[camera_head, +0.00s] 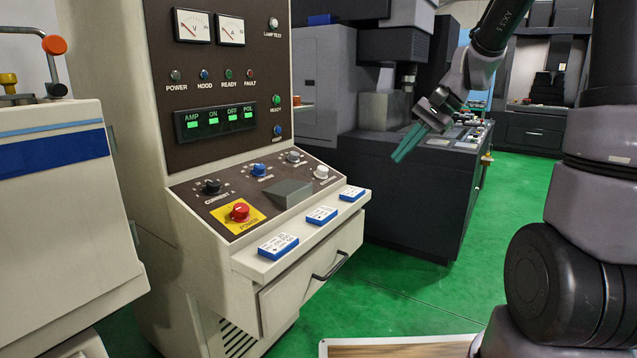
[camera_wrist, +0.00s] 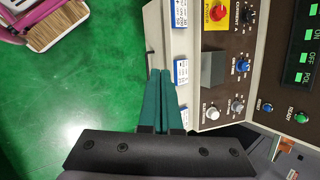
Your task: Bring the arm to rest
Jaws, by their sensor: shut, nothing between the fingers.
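My gripper (camera_head: 409,142) hangs in the air to the right of the control console (camera_head: 190,265) in the head view, its teal fingers pointing down and left. The fingers are shut with nothing between them. In the wrist view the shut teal fingers (camera_wrist: 161,100) reach up from the dark gripper body, and the console's front ledge with its small cards shows beyond them. My gripper appears apart from the console.
The console carries a red power button (camera_head: 239,212), knobs, a grey wedge-shaped block (camera_head: 287,193) and several blue-and-white cards on its ledge. A drawer with a handle (camera_head: 330,266) is below. A dark machine (camera_head: 425,190) stands behind. Green floor (camera_head: 440,290) is open at right.

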